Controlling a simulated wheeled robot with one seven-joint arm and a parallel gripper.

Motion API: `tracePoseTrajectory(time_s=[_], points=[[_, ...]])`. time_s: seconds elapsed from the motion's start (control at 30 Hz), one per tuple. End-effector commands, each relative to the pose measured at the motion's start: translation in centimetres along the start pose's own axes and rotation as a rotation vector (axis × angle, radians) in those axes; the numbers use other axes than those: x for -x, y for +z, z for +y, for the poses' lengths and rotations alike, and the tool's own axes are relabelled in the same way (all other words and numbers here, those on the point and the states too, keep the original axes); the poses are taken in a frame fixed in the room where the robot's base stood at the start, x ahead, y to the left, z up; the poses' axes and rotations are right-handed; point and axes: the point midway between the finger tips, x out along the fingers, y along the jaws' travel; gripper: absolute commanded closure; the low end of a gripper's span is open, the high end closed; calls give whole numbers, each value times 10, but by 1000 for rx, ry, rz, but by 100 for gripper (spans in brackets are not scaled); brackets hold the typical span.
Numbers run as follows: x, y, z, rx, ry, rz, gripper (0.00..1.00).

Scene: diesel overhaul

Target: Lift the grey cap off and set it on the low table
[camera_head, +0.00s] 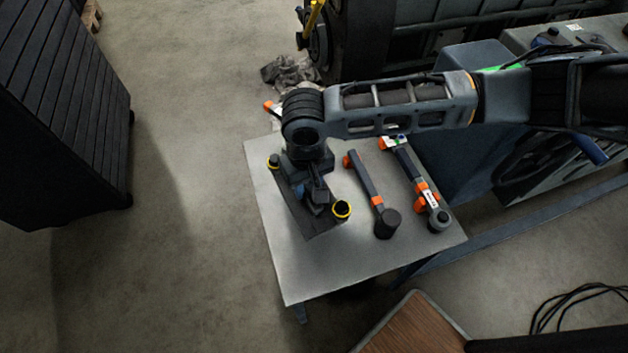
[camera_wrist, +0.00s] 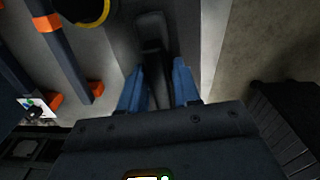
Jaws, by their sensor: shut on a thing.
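The low table (camera_head: 290,275) has a light grey top and stands in the middle of the head view. My gripper (camera_head: 316,196) is over its left part, pointing down. In the wrist view my gripper (camera_wrist: 158,88) shows two blue fingers shut on a dark grey piece, which I take for the grey cap (camera_wrist: 152,32). The cap reaches beyond the fingertips. In the head view my wrist and fingers mostly hide it. I cannot tell whether its underside touches the surface below.
A hammer (camera_head: 367,184) and an orange-and-grey tool (camera_head: 408,165) lie to the right. The table's front part is clear. A dark cabinet (camera_head: 60,110) stands left.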

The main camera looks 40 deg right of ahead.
Motion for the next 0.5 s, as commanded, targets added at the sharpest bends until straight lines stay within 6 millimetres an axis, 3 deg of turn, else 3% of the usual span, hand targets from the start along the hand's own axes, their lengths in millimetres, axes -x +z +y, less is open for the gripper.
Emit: tracePoseTrajectory(time_s=[0.2,0.5], points=[[-6,28,-9,-102,-1,-6,100],[-11,38,-12,-143,0,-12,100]])
